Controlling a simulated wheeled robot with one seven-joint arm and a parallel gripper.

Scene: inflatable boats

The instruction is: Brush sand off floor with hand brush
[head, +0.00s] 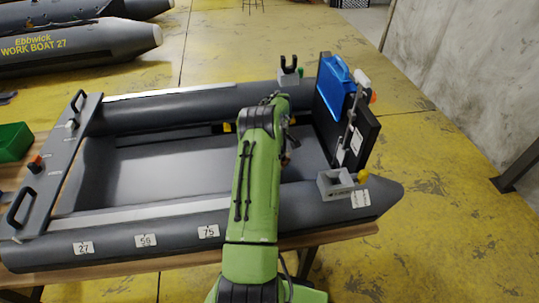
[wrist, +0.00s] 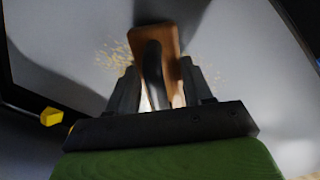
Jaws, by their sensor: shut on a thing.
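In the wrist view my gripper (wrist: 160,95) is shut on the dark curved handle of the hand brush (wrist: 163,40), which has a brown wooden back. Yellowish sand grains (wrist: 118,55) lie on the grey floor (wrist: 75,35) to the left of the brush, with a few more to its right. I cannot tell whether the bristles touch the floor. In the head view my green arm reaches over the grey inflatable boat (head: 150,235) and hides the brush, the gripper and the sand. The boat's grey floor (head: 165,160) shows to the left of the arm.
The dark transom (head: 368,135) with a blue box (head: 336,88) stands at the boat's right end. A dark board (head: 60,165) with handles crosses the left end. A green bin (head: 12,142) is at far left. A yellow block (wrist: 51,117) shows in the wrist view.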

